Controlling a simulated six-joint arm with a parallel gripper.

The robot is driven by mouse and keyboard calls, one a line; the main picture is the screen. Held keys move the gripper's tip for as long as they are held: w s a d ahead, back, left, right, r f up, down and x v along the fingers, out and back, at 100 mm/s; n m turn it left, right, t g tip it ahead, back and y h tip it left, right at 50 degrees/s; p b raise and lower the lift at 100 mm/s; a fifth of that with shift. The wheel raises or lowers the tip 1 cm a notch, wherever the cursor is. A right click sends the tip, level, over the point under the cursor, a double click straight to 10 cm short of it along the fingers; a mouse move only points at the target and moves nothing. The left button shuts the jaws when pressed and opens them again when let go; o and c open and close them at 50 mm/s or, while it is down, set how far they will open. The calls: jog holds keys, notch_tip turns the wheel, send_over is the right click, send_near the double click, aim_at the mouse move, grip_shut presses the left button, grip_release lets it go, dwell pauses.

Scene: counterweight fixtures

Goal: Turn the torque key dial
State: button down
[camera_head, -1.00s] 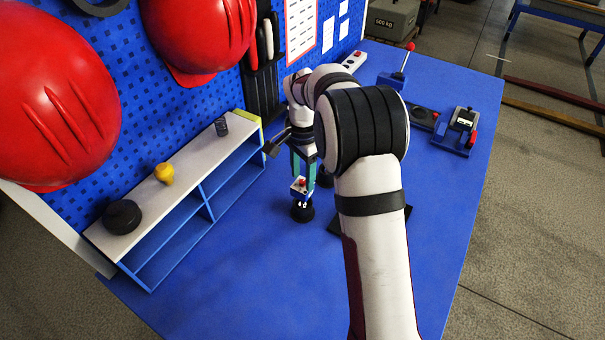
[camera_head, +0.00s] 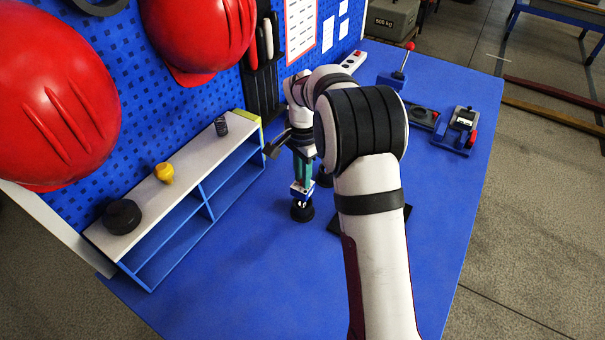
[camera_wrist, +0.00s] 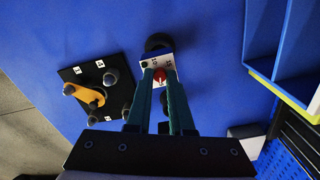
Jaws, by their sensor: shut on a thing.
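The torque key dial is a small blue-and-white box (camera_head: 302,189) on a round black base (camera_head: 302,212), standing on the blue table. In the wrist view its white face (camera_wrist: 146,66) carries small dark marks. Its red knob (camera_wrist: 160,76) sits between my two teal fingertips. My gripper (camera_head: 303,183) points down at the dial. It also shows in the wrist view (camera_wrist: 160,80), shut on the red knob. In the head view the fingers hide the knob.
A black plate (camera_wrist: 75,77) with a yellow lever (camera_wrist: 88,95) and several dark knobs lies close beside the dial. A low shelf (camera_head: 190,162) bears a black disc, a yellow weight and a dark cylinder. A red-knobbed lever (camera_head: 405,60) stands farther back. The front table is clear.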

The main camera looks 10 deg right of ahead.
jog(key=shift+n, duration=0.6)
jog(key=n, duration=0.5)
jog(key=shift+n, duration=0.3)
jog(key=n, duration=0.5)
jog(key=shift+n, duration=0.7)
jog(key=c, duration=0.8)
grip_release()
